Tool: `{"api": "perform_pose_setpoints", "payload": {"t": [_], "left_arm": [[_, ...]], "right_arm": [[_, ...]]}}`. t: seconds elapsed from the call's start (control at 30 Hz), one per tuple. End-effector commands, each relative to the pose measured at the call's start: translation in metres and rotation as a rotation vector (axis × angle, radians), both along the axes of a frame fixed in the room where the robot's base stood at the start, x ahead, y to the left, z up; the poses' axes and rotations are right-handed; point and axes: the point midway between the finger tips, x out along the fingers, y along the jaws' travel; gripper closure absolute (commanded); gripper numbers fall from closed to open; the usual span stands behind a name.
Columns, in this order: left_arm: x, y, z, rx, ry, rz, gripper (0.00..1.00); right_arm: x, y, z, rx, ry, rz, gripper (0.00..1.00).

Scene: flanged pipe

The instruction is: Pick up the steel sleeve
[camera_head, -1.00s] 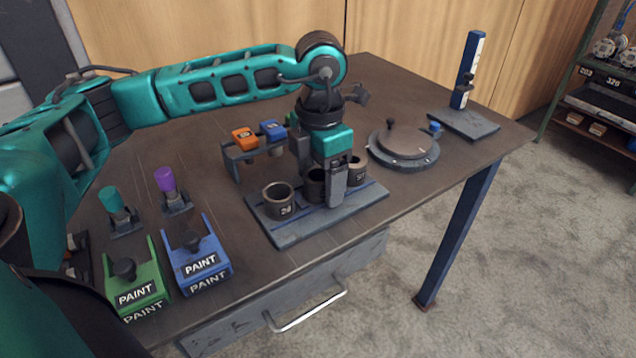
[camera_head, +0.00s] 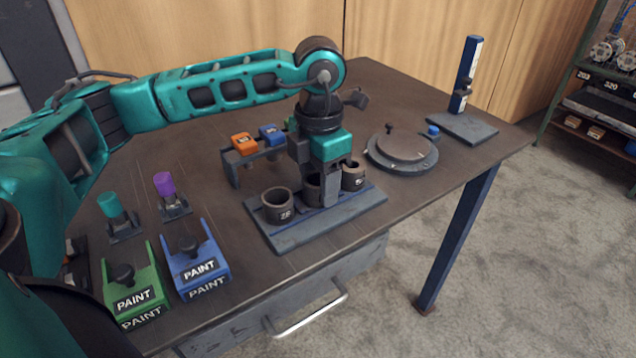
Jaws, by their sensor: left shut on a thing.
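Three dark grey sleeves stand in a row on a flat grey rack (camera_head: 290,237) on the table. The left sleeve (camera_head: 278,206) and the right sleeve (camera_head: 353,176) are open-topped and carry pale number marks; the left gripper is apart from both. My left gripper (camera_head: 322,188) points down at the middle sleeve (camera_head: 312,188) and is shut on it. Its fingers and palm hide much of that sleeve. I cannot see a clear gap between this sleeve and the rack. My right gripper is out of view.
A holder with orange (camera_head: 243,143) and blue (camera_head: 271,134) blocks stands behind the rack. A round lidded plate (camera_head: 402,150) and a blue upright gauge (camera_head: 467,75) are to the right. Green (camera_head: 135,290) and blue (camera_head: 198,262) paint holders are at front left.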

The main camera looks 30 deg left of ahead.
Motion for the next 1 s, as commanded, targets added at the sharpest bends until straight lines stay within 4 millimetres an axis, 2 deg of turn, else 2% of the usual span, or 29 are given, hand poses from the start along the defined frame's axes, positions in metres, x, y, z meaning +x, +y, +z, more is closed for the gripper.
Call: {"api": "perform_pose_setpoints", "payload": {"t": [0.17,0.27,0.37,0.57,0.73,0.8,1.0], "left_arm": [[0.001,0.000,0.011,-0.002,-0.003,0.000,0.91],[0.001,0.000,0.024,-0.001,-0.006,0.000,0.91],[0.001,-0.001,0.045,-0.003,-0.006,0.000,0.91],[0.001,-0.001,0.104,-0.003,-0.009,-0.001,0.91],[0.001,-0.001,0.151,-0.002,-0.006,-0.001,0.91],[0.001,0.000,0.169,0.000,-0.006,0.000,0.91],[0.001,0.000,0.194,0.001,-0.004,0.001,0.91]], "right_arm": [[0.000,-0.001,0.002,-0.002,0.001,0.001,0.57],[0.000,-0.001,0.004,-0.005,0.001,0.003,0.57],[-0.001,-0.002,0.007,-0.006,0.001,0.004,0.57],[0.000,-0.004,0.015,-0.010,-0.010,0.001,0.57],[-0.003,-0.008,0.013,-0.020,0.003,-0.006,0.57],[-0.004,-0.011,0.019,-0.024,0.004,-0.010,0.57],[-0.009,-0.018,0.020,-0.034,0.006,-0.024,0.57]]}}
